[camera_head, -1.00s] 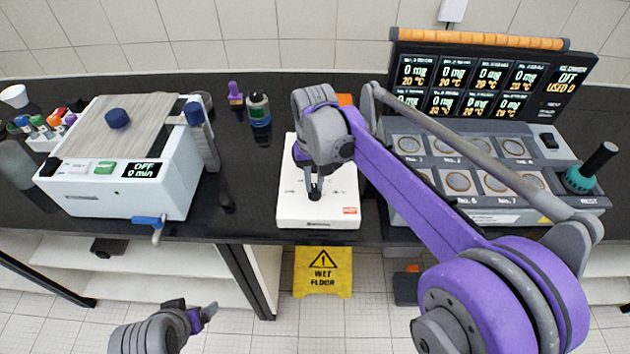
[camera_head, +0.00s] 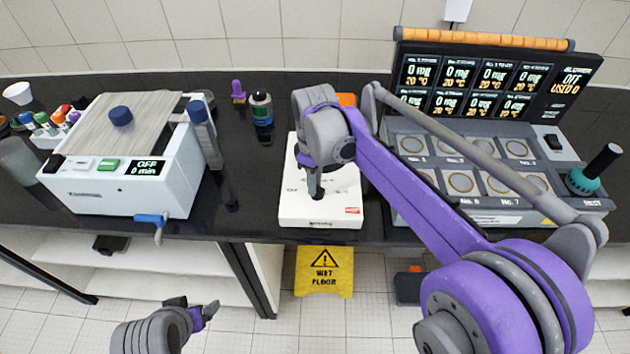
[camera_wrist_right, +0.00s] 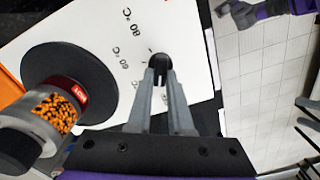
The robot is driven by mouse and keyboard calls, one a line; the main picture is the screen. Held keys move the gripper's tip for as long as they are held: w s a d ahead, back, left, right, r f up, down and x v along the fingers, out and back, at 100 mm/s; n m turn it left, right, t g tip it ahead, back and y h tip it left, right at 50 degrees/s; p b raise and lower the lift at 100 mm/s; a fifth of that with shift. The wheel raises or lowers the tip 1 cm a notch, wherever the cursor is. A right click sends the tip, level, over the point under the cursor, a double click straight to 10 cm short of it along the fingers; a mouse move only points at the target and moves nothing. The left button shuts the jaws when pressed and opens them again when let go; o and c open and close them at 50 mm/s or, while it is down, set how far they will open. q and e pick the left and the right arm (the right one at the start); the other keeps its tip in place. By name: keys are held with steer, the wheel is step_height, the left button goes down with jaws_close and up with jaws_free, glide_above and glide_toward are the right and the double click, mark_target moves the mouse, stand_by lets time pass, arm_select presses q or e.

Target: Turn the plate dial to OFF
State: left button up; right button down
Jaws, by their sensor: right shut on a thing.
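The white hot plate (camera_head: 335,212) stands at the bench's front edge, below my right arm. In the right wrist view its white top (camera_wrist_right: 110,20) carries printed marks reading "80 °C". The black plate dial (camera_wrist_right: 160,62) is a small round knob on this top. My right gripper (camera_wrist_right: 160,74) is shut on the dial, with its fingertips on either side. The right gripper (camera_head: 316,192) also shows from above in the head view, where it hides the dial. Which mark the dial points to cannot be told. My left gripper (camera_head: 210,311) hangs low in front of the bench, away from the hot plate.
A dark round heating plate (camera_wrist_right: 105,72) with a red HOT label and a jar of orange pellets (camera_wrist_right: 50,110) are close to my right fingers. A white shaker box (camera_head: 125,195) stands left, a multi-well instrument (camera_head: 470,165) right. A wet-floor sign (camera_head: 323,271) is below.

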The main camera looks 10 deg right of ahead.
steer(key=shift+n, duration=1.1)
steer(key=c, duration=0.8)
jaws_free()
step_height(320, 180, up, 11)
steer(key=shift+f+p, duration=0.1)
steer(key=shift+p, duration=0.25)
